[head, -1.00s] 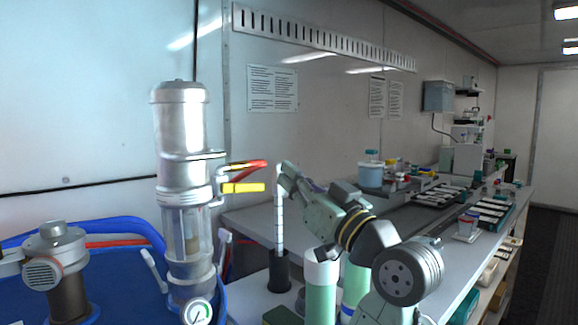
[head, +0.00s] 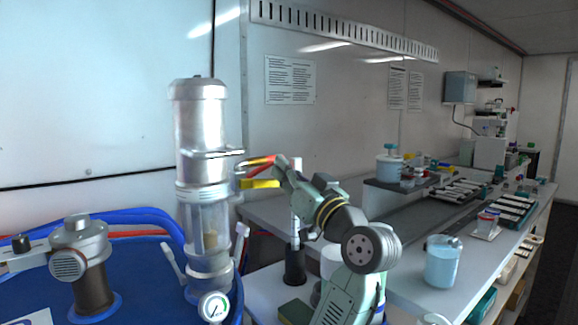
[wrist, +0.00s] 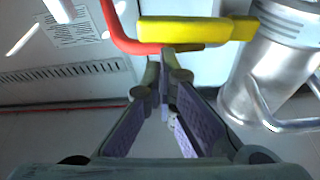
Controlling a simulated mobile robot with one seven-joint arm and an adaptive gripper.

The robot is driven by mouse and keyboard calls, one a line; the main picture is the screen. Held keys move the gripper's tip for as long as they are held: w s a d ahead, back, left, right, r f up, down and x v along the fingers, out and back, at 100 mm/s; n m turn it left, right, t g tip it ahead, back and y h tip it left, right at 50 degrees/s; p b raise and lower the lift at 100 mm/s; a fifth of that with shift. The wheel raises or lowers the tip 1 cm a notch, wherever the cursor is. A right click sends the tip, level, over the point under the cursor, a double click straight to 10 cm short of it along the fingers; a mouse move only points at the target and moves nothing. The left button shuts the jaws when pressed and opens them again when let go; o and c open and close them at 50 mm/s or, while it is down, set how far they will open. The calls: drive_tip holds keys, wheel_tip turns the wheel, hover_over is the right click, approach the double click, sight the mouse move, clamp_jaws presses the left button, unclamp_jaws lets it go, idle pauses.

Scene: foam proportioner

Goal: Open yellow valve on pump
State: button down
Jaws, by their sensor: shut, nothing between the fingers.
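The pump (head: 203,140) is a tall silver cylinder with a clear lower section, standing upright at the left. The yellow valve handle (head: 258,184) sticks out from its right side, just below a red handle (head: 258,161). The yellow handle (wrist: 195,30) also shows large in the wrist view, with the pump body at the right. My gripper (head: 279,170) is at the outer end of the handles. In the wrist view my gripper (wrist: 166,55) is shut and empty, its fingertips right beside the yellow handle. I cannot tell whether they touch it.
A pressure gauge (head: 213,306) sits low on the pump. A white upright tube in a black holder (head: 294,265) stands close under my arm. The bench (head: 415,285) at the right holds a beaker and trays.

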drive_tip(key=shift+f+m+h, duration=0.3)
drive_tip(key=shift+f+m, duration=0.25)
drive_tip(key=shift+m, duration=0.45)
drive_tip(key=s+a+f+m+h+p, duration=0.2)
drive_tip(key=f+m, duration=0.5)
drive_tip(key=m, duration=0.4)
drive_tip(key=shift+s+a+f+m+t+h, duration=0.35)
drive_tip(key=shift+a+h, duration=0.25)
drive_tip(key=shift+h, duration=0.8)
drive_tip(key=shift+a, duration=0.1)
